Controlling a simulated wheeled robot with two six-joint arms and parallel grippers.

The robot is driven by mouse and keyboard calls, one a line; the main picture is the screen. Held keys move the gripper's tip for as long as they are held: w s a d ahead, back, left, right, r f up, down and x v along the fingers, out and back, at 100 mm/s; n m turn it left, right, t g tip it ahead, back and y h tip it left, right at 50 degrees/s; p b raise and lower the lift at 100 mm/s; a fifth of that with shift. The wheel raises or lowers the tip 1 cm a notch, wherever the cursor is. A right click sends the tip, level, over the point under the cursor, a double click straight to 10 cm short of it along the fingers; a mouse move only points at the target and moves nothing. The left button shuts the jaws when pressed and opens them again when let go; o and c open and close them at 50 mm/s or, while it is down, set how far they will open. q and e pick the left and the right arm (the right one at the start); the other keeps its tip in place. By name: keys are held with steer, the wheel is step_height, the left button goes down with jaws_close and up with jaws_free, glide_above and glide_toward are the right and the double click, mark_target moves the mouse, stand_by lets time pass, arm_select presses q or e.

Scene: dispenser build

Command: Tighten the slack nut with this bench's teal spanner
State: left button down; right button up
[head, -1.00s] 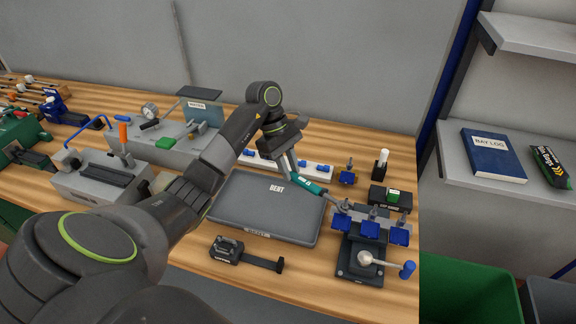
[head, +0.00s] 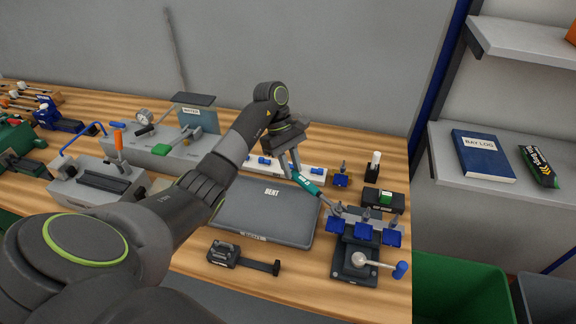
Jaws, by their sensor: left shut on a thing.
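The teal spanner (head: 307,184) is held at its handle end by my left gripper (head: 293,169), which is shut on it. The spanner slopes down to the right, and its grey head (head: 334,208) reaches the left end of a dark fixture with blue blocks (head: 365,233). The fixture carries several upright bolts or studs along its top. Which nut is slack, and whether the spanner's jaw sits around one, is too small to tell. My right gripper is not in the view.
A grey case marked BENT (head: 266,212) lies under the spanner. A small dark clamp (head: 240,258) lies in front of it. A ball-ended lever (head: 375,263) sticks out of the fixture's front. A black box with a green top (head: 384,199) stands behind. Green bin (head: 460,290) stands at right.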

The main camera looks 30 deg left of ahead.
arm_select(q)
steer(key=shift+w+d, duration=0.15)
steer(key=shift+w, duration=0.2)
steer(key=shift+w+d+m+g, duration=0.2)
steer(key=shift+w+d+m, duration=0.15)
steer(key=shift+w+m, duration=0.35)
steer(key=shift+w+d+m+g, duration=0.2)
steer(key=shift+w+d+m, duration=0.1)
steer(key=shift+w+m, duration=0.35)
steer(key=shift+s+a+n+p, duration=0.4)
steer(key=shift+s+n+p, duration=0.15)
steer(key=shift+s+p, duration=0.15)
steer(key=shift+w, duration=0.1)
